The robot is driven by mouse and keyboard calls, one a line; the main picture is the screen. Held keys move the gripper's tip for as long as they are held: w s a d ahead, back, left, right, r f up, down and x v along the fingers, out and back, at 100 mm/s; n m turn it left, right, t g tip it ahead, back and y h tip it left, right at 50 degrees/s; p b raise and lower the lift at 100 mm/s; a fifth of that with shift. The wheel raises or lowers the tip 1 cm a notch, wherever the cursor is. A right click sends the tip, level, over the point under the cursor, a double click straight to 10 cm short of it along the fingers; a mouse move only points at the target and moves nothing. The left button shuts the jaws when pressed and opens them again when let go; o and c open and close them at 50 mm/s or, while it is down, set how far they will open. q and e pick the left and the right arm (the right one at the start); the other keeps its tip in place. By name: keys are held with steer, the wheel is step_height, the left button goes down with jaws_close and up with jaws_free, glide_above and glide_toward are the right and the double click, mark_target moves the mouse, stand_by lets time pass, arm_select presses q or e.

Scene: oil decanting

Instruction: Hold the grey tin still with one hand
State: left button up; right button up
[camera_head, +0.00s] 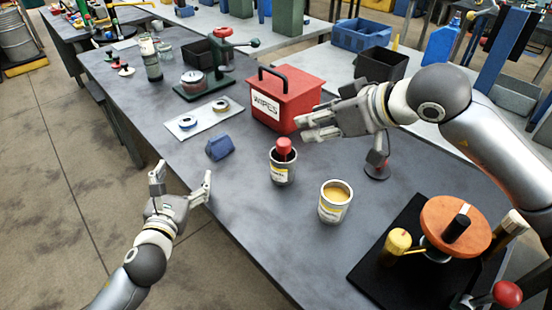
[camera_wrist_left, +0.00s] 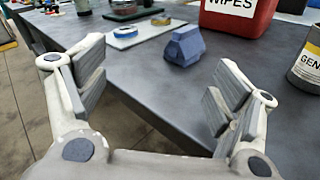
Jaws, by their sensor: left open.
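Two grey tins with pale labels stand upright on the workbench in the head view. The farther tin (camera_head: 283,174) has a red-topped object (camera_head: 284,147) standing in it. The nearer tin (camera_head: 334,208) is open and shows yellow contents. One grey tin (camera_wrist_left: 308,65) is cut off at the right edge of the left wrist view; I cannot tell which. My left gripper (camera_head: 181,180) is open and empty at the bench's left edge, apart from both tins. My right gripper (camera_head: 304,128) is beside the red box, just beyond the farther tin; its finger gap is unclear.
A red wipes box (camera_head: 286,100) stands behind the tins. A blue block (camera_head: 220,147) lies between my left gripper and that box. A black mat (camera_head: 372,270) with an orange-topped device (camera_head: 455,225) is at the right. Bare bench lies between my left gripper and the tins.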

arm_select(q)
steer(key=shift+n+h, duration=0.5)
steer(key=shift+h, duration=0.3)
steer(key=d+r, duration=0.1)
steer(key=d, duration=0.3)
steer(key=d+r, duration=0.1)
steer(key=d, duration=0.4)
steer(key=d+r, duration=0.1)
steer(key=d, duration=0.3)
steer(key=shift+w+d+r, duration=0.15)
steer(key=shift+w, duration=0.05)
step_height(320, 180, up, 4)
steer(key=h, duration=0.1)
glide_above(280, 174)
steer(key=s+a, duration=0.1)
steer(key=s, duration=0.3)
step_height(280, 174, down, 8)
steer(key=shift+d+r, duration=0.1)
steer(key=shift+r, duration=0.15)
steer(key=w, duration=0.2)
steer(key=w+d, duration=0.1)
steer(key=w, duration=0.3)
steer(key=shift+w+d+f, duration=0.2)
steer(key=shift+w+f, duration=0.05)
steer(key=shift+f, duration=0.1)
steer(key=shift+w+r, duration=0.1)
steer(key=shift+w, duration=0.35)
steer(key=shift+c, duration=0.4)
steer(key=c, duration=1.1)
